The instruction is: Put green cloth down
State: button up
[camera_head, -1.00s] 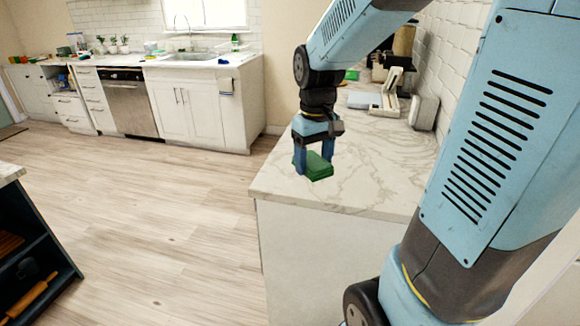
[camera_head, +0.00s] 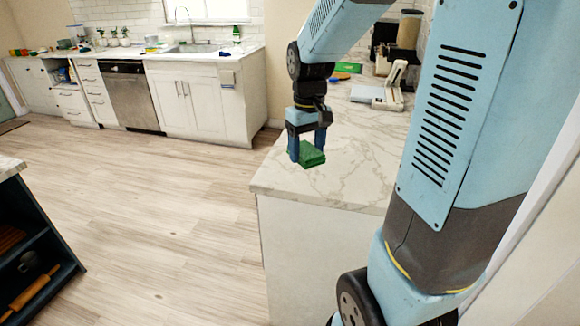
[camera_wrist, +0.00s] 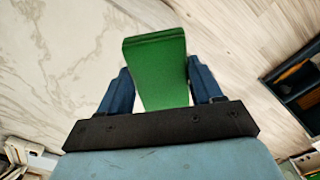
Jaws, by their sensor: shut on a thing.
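The green cloth (camera_head: 312,155) is a folded, flat-sided block between the blue fingers of my gripper (camera_head: 306,150). My gripper points down and is shut on the cloth. In the head view they are over the near left part of the marble counter (camera_head: 350,180). I cannot tell whether the cloth touches the counter. In the wrist view the cloth (camera_wrist: 158,68) stands out past the fingertips (camera_wrist: 158,85), with marble to its left and wooden floor to its right.
A white appliance (camera_head: 385,92), a green board (camera_head: 348,67) and a jar (camera_head: 408,30) stand farther back on the counter. The counter's left edge drops to open floor (camera_head: 170,220). A dark shelf unit (camera_head: 35,250) is at the lower left. Marble around the gripper is clear.

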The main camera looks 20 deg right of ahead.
jog(key=w+f, duration=0.3)
jog(key=w, duration=0.3)
send_over(293, 173)
notch_tip(293, 173, down, 5)
jog(key=shift+s+f, duration=0.1)
jog(key=shift+f, duration=1.7)
jog(key=o, duration=0.9)
jog(key=shift+f, duration=0.1)
jog(key=shift+o, duration=0.2)
